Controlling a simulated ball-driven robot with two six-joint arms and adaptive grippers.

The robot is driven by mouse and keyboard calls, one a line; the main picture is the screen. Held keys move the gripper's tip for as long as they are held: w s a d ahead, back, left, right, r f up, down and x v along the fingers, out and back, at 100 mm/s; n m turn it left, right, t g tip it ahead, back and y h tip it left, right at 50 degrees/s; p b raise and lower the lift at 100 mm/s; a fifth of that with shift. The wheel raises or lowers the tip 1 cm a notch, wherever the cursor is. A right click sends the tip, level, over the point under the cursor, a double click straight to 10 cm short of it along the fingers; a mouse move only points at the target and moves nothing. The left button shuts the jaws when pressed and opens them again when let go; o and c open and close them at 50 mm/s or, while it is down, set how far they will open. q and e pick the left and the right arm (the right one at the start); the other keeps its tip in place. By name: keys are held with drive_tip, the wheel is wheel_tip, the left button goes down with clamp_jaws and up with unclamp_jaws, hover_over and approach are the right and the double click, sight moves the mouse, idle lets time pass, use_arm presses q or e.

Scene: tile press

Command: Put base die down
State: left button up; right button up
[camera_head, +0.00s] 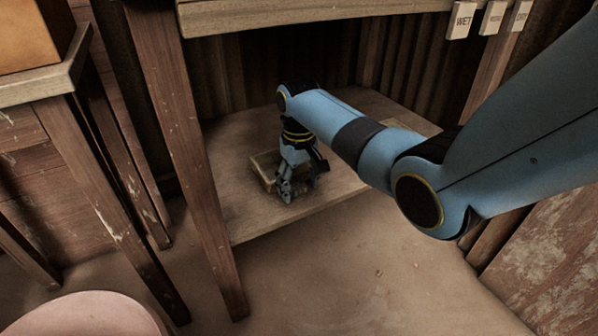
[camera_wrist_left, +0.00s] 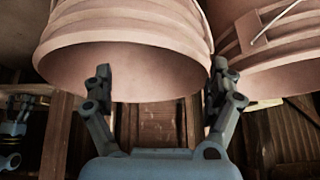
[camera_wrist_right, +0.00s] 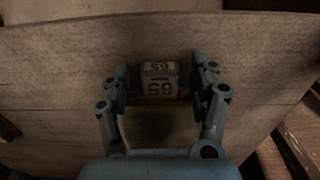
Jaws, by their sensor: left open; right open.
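My right gripper (camera_head: 286,190) reaches down at the lower shelf (camera_head: 245,222) under the table. In the right wrist view, my right gripper (camera_wrist_right: 160,85) is open, with a finger on each side of a small pale block (camera_wrist_right: 159,78) marked "65", which I take to be part of the base die. A darker tan flat part (camera_wrist_right: 160,130) lies nearer the palm. In the head view, the tan die (camera_head: 264,166) rests on the shelf, partly hidden by the gripper. Contact with the fingers cannot be told. My left gripper (camera_wrist_left: 160,90) is open and empty below a pink bucket.
Two pink buckets (camera_wrist_left: 130,35) (camera_wrist_left: 270,50) are close to the left gripper; a pink rounded thing (camera_head: 85,315) shows at lower left. Table legs (camera_head: 185,150) flank the shelf, and the tabletop edge (camera_head: 300,12) is above it. The shelf's front is bare.

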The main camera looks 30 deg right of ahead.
wheel_tip(320, 180, up, 5)
drive_tip(key=p, duration=0.3)
drive_tip(key=shift+w+r, duration=0.1)
drive_tip(key=shift+r+p, duration=0.55)
drive_tip(key=shift+r, duration=0.5)
drive_tip(key=s+a+f+t, duration=0.1)
drive_tip(key=s+f, duration=0.2)
drive_tip(key=s, duration=0.6)
drive_tip(key=s+a+f, duration=0.1)
drive_tip(key=s+f, duration=0.2)
drive_tip(key=s, duration=0.6)
use_arm(q)
drive_tip(key=s+r+g, duration=0.1)
drive_tip(key=g, duration=0.1)
drive_tip(key=s+a+r+g, duration=0.1)
drive_tip(key=s, duration=0.1)
drive_tip(key=shift+s+r+g, duration=0.15)
drive_tip(key=shift+r+g, duration=0.2)
drive_tip(key=shift+g, duration=0.05)
use_arm(e)
drive_tip(key=s+a+r, duration=0.1)
drive_tip(key=s+r, duration=0.2)
drive_tip(key=s, duration=0.6)
drive_tip(key=s+a+r+n+t, duration=0.1)
drive_tip(key=s+r, duration=0.3)
drive_tip(key=s, duration=0.5)
drive_tip(key=shift+r+n+t, duration=0.15)
drive_tip(key=shift+n+t, duration=0.15)
